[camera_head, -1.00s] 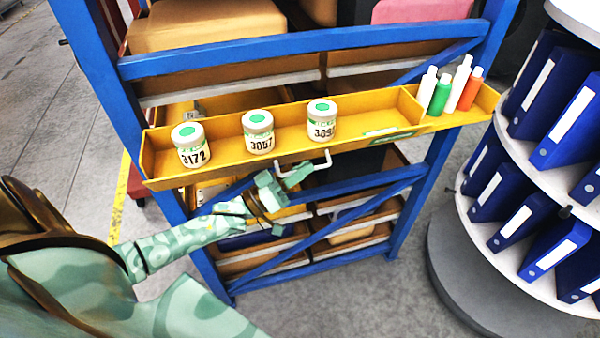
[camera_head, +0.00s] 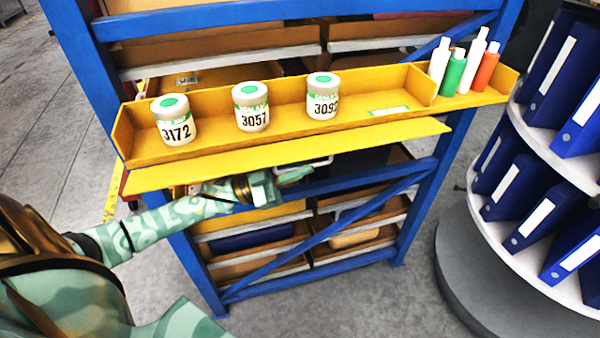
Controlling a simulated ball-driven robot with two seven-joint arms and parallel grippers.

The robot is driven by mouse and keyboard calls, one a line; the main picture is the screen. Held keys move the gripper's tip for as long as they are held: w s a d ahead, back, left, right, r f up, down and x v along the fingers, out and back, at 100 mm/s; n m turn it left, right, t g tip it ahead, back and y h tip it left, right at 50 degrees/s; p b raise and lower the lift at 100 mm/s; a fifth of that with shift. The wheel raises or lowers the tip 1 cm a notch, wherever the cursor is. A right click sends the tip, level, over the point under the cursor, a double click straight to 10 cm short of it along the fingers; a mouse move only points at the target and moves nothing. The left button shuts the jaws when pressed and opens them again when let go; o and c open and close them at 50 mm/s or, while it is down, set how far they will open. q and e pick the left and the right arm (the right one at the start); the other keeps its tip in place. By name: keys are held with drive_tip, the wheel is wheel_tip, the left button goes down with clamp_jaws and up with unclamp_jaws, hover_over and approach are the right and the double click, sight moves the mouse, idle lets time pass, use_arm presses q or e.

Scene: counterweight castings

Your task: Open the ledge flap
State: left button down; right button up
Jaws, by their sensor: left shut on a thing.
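The yellow ledge flap (camera_head: 290,152) hangs out from the front of the yellow ledge (camera_head: 345,131), folded down to nearly flat, so the front of the long compartment is open. A white handle (camera_head: 318,163) shows under the flap's outer edge. My left gripper (camera_head: 292,177) is under the flap, shut on the handle; the flap hides part of it. Three jars with green lid marks stand in the long compartment: 3172 (camera_head: 175,122), 3057 (camera_head: 251,107) and 3092 (camera_head: 323,97). My right gripper is not in view.
White, green and orange bottles (camera_head: 454,75) stand in the ledge's right compartment. The ledge is on a blue rack (camera_head: 270,15) with boxes on lower shelves. A round white stand with blue binders (camera_head: 552,150) is close on the right. Grey floor is clear below.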

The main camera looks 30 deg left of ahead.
use_arm(q)
drive_tip(key=shift+w+a+f+m+g+b, duration=0.1)
drive_tip(key=shift+f+m+g+b, duration=0.1)
drive_tip(key=shift+m+b, duration=0.25)
drive_tip(key=shift+w+a+f+m+g+b, duration=0.1)
drive_tip(key=shift+f+m+g+b, duration=0.1)
drive_tip(key=shift+m, duration=0.45)
drive_tip(key=shift+r, duration=0.1)
drive_tip(key=c, duration=1.5)
unclamp_jaws()
drive_tip(key=shift+s, duration=0.1)
drive_tip(key=b+v, duration=0.2)
drive_tip(key=v, duration=1.4)
drive_tip(key=shift+a+b, duration=0.15)
drive_tip(key=shift+b, duration=0.2)
drive_tip(key=shift+f, duration=0.25)
